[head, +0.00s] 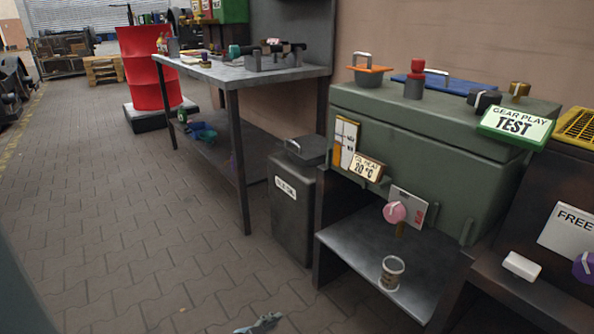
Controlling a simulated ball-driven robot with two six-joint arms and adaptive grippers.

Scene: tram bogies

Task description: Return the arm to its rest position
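A small grey-teal tip (258,323) shows at the bottom edge of the head view, low over the paved floor. It looks like the end of my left gripper, but most of it is cut off by the frame. Whether its fingers are open or shut does not show, and I see nothing held in it. A blurred dark shape at the lower left edge is probably part of my arm. My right gripper is not in view.
A workbench (240,75) and red drum (150,65) are farther back. Paved floor (120,220) at left is clear.

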